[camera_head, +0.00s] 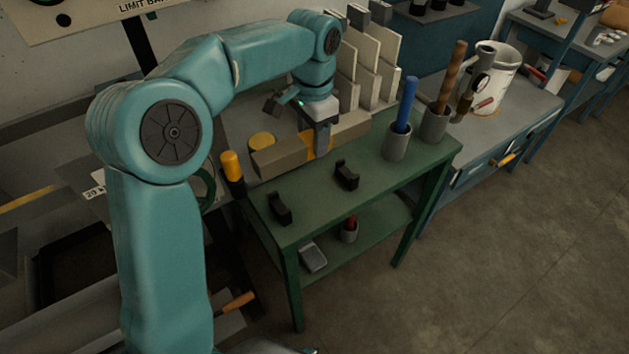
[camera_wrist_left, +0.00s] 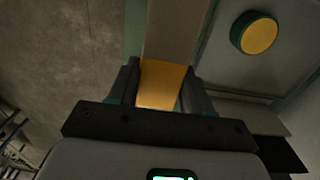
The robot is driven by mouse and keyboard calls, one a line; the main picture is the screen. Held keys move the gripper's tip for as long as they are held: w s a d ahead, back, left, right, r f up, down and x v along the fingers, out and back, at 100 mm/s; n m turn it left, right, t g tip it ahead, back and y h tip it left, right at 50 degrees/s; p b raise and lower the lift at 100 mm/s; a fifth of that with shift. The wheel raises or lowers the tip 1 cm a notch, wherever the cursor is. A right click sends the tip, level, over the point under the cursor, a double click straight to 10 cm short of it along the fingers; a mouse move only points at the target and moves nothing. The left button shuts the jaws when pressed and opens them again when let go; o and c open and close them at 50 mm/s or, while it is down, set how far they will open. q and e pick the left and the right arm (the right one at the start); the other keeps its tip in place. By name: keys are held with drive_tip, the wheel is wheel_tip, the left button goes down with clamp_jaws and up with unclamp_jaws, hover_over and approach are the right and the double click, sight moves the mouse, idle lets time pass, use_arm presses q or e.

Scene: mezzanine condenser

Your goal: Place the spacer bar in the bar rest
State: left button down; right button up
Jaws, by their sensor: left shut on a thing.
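The spacer bar (camera_head: 281,157) is a long tan bar with a yellow band at its middle. My left gripper (camera_head: 321,146) is shut on it at the yellow band, and holds it level above the back edge of the green table. In the left wrist view the yellow band (camera_wrist_left: 161,84) sits between the fingers of my left gripper (camera_wrist_left: 160,92). The bar rest shows as two black cradles, the left cradle (camera_head: 279,209) and the right cradle (camera_head: 346,175), both empty on the green table, nearer the camera than the bar. My right gripper is not in view.
The green table (camera_head: 312,205) also carries a grey cup with a blue rod (camera_head: 405,105) and a cup with a brown rod (camera_head: 451,77) at its right. A yellow-topped black object (camera_head: 232,168) stands at its left edge. Tan upright panels (camera_head: 372,60) stand behind.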

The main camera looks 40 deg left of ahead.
use_arm(q)
wheel_tip(320, 180, down, 12)
drive_tip(key=shift+s+d+f+b, duration=0.1)
drive_tip(key=shift+b, duration=0.2)
drive_tip(key=shift+f, duration=0.4)
drive_tip(key=shift+r, duration=0.1)
drive_tip(key=shift+c, duration=2.4)
unclamp_jaws()
drive_tip(key=shift+f, duration=0.25)
drive_tip(key=shift+r, duration=0.1)
